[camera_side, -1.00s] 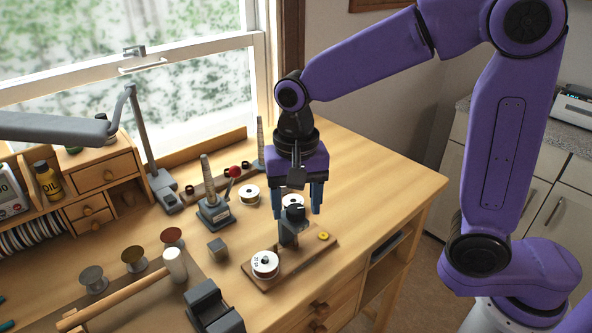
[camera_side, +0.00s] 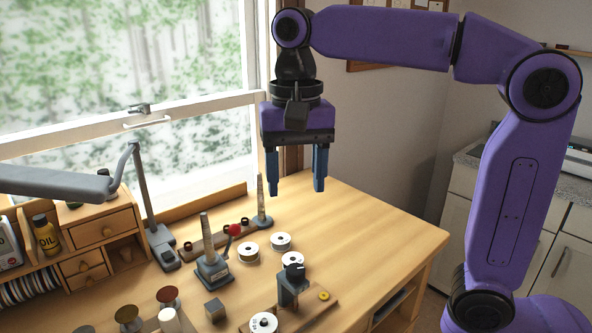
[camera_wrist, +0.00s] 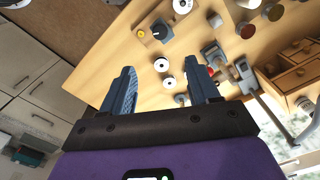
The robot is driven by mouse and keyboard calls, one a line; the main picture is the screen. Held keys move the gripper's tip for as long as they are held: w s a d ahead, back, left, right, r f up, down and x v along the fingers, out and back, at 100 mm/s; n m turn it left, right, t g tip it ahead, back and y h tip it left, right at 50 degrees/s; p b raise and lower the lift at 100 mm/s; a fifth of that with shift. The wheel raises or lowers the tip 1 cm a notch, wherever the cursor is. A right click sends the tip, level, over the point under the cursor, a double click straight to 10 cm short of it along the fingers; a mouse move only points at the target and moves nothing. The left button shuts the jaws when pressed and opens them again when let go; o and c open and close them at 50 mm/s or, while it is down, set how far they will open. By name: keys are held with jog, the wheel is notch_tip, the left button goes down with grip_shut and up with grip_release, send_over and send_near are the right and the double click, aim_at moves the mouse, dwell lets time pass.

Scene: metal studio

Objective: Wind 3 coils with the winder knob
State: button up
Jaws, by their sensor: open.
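The winder is a small wooden board (camera_side: 314,308) with a grey post and a dark winder knob (camera_side: 294,270). A white spool (camera_side: 263,323) sits at its near end and a yellow disc (camera_side: 324,295) at its right end. The knob also shows in the wrist view (camera_wrist: 161,28), near the top. My gripper (camera_side: 296,189) is open and empty, pointing down, well above the bench and apart from the knob. Its two blue fingers also show in the wrist view (camera_wrist: 160,72). Any coils wound on the spool are too small to count.
Loose spools (camera_side: 248,253) lie behind the winder. A lamp (camera_side: 60,182) and a drawer unit (camera_side: 105,232) stand farther left. The bench's right side is clear.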

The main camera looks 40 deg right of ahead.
jog(key=shift+r, duration=0.3)
jog(key=s+a+f+n+h, duration=0.2)
jog(key=s+f+n+h, duration=0.15)
jog(key=f+n, duration=0.25)
jog(key=s+a+f+n+h, duration=0.2)
jog(key=s+f+n+h, duration=0.1)
jog(key=f+n+h, duration=0.3)
jog(key=n+t, duration=1.6)
jog(key=n, duration=0.8)
send_near(294, 264)
jog(key=shift+y, duration=0.25)
jog(key=x, duration=1)
jog(key=shift+d+f, duration=0.15)
jog(key=shift+d, duration=0.05)
jog(key=c, duration=1)
